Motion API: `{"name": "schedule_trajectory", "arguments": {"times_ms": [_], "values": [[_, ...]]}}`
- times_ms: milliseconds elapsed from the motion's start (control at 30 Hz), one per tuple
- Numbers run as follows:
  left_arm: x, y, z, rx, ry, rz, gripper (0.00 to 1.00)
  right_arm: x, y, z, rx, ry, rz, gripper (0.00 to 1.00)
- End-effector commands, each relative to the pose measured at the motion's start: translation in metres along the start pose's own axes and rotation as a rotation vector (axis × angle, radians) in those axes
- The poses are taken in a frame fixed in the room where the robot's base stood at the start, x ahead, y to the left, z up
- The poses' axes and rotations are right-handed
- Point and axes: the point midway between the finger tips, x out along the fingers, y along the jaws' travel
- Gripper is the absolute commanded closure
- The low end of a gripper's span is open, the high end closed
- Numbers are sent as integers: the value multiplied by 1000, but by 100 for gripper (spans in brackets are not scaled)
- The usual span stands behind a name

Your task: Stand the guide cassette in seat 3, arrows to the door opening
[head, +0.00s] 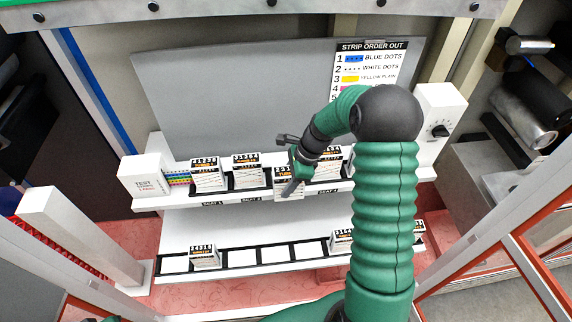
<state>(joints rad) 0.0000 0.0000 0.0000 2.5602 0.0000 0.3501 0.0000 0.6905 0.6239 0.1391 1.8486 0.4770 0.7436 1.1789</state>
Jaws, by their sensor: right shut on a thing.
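My right gripper (291,184) is shut on a guide cassette (281,191), a white block with a dark-printed top, at the upper shelf. The cassette appears upright, to the right of the "SEAT 2" label, and its lower end overlaps the shelf's front edge. The gripper covers part of it; I cannot tell whether it touches the seat floor or which way its arrows point. Seat 3's label is not readable. Other cassettes stand at seat 1 (207,178), seat 2 (247,175) and to the right (327,166). My left gripper is not in view.
The lower shelf (255,276) holds a cassette at left (205,259), one near the middle (341,242) and several empty white slots. A strip-order sign (372,58) hangs behind. A white knob box (438,125) stands right, a TEST box (146,180) left.

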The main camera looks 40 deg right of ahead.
Motion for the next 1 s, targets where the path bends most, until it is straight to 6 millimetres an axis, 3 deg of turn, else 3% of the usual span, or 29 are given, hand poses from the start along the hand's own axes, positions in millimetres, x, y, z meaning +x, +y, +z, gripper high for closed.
{"name": "schedule_trajectory", "arguments": {"times_ms": [33, 200, 333, 500, 633, 900, 933, 1000], "values": [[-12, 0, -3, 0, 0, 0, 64, -4, -15, 0, -1, -1, 1, 100], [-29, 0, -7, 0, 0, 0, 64, -2, -62, -6, 0, -2, 0, 100], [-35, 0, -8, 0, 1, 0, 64, 1, -85, -9, -1, -2, 0, 100], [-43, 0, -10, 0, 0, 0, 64, 4, -99, -12, -1, -1, 1, 100], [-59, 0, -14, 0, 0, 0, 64, 25, -98, -20, 1, -2, 2, 100], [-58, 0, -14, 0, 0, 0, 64, 36, -100, -26, -1, -2, -3, 100], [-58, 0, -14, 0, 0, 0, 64, 37, -99, -26, -1, -1, -2, 54], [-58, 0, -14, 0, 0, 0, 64, 37, -99, -26, -1, -1, -2, 45]]}}
